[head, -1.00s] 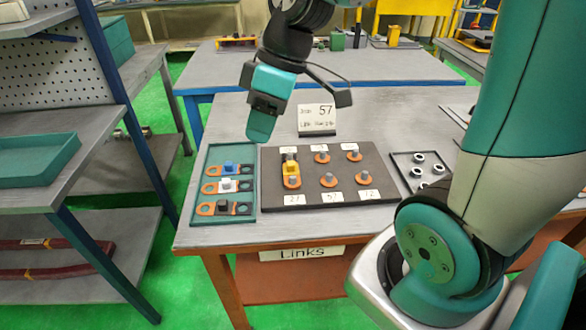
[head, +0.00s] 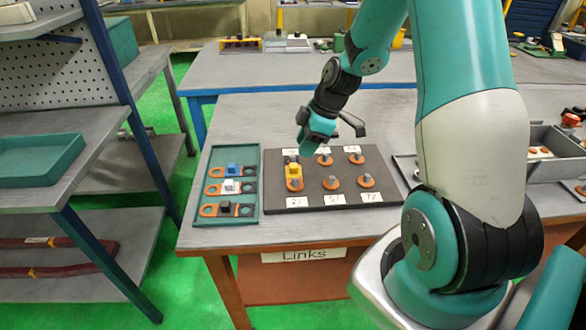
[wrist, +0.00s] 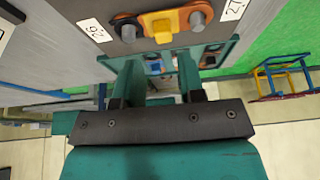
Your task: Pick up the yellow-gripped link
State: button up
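The yellow-gripped link (head: 293,170) lies on the dark board (head: 235,208), in its left column, its copper strip running between two grey posts. In the wrist view the yellow grip (wrist: 165,23) is at the top centre, with a grey post at either side. My gripper (head: 308,147) is above the board, near the link's far end. In the wrist view my gripper (wrist: 159,68) has its two fingers apart with nothing between them. The link is beyond the fingertips and not held.
The green tray (head: 256,185) at left holds links with blue (head: 234,169), white (head: 231,186) and black (head: 226,207) grips. Several orange discs with grey posts (head: 331,183) stand on the board right of the link, beside number labels.

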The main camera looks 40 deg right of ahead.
aim_at(293, 165)
jog(key=shift+a+p+x, duration=0.15)
jog(key=shift+p+x, duration=0.25)
jog(key=shift+x, duration=1.2)
jog(key=shift+a+p+x, duration=0.15)
jog(key=shift+p+x, duration=0.25)
jog(key=shift+x, duration=1.15)
jog(key=shift+r, duration=0.15)
grip_shut()
